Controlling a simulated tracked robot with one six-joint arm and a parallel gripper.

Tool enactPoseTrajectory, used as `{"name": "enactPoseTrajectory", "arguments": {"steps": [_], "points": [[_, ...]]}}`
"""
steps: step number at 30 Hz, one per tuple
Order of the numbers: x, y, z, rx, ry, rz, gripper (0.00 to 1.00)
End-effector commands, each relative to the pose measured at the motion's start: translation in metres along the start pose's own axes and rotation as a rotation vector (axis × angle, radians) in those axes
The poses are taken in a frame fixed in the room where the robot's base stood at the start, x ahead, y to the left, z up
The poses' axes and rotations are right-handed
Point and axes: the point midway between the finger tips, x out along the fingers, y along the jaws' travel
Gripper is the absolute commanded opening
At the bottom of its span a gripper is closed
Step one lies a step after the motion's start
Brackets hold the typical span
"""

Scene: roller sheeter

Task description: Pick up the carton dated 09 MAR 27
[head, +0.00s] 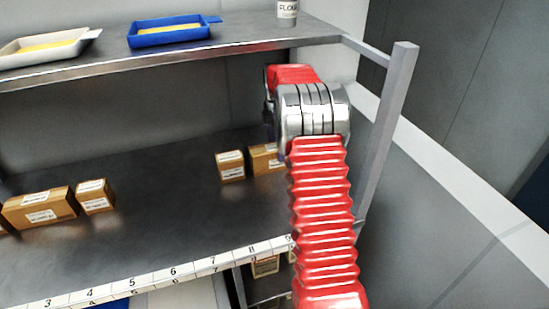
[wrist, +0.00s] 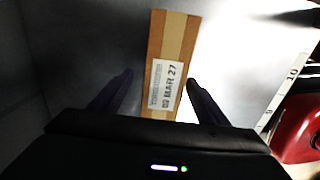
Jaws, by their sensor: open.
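In the wrist view a brown carton (wrist: 172,40) with a tan strip of tape lies between my fingers. Its white label reads MAR 27, with a first number that looks like 0 and a blurred second digit. My gripper (wrist: 159,76) is open, one finger on each side of the carton, with gaps showing. In the head view two cartons stand at the right of the shelf: a small one (head: 230,172) and another (head: 262,160) partly hidden by my arm. I cannot tell for sure which is in the wrist view. My gripper is hidden there behind my arm.
More cartons stand at the left of the grey shelf (head: 160,220), a wide one (head: 40,212) and a small one (head: 95,200). A numbered strip (head: 170,273) runs along its front edge. An upper shelf holds trays (head: 168,38) and a flour tin (head: 287,9). A post (head: 388,130) stands right.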

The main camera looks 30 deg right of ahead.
Motion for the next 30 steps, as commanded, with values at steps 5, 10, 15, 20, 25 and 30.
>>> {"name": "enactPoseTrajectory", "arguments": {"steps": [5, 10, 15, 20, 25, 30], "points": [[0.001, 0.000, 0.000, 0.000, 0.000, 0.000, 0.69], [0.013, -0.002, -0.001, -0.001, 0.000, -0.001, 0.69], [0.037, -0.004, -0.001, -0.001, 0.000, -0.002, 0.69], [0.051, -0.004, -0.001, -0.001, 0.000, 0.000, 0.69], [0.052, -0.004, -0.002, -0.002, 0.000, 0.001, 0.69], [0.052, -0.004, -0.002, -0.002, 0.000, 0.001, 0.69]]}}
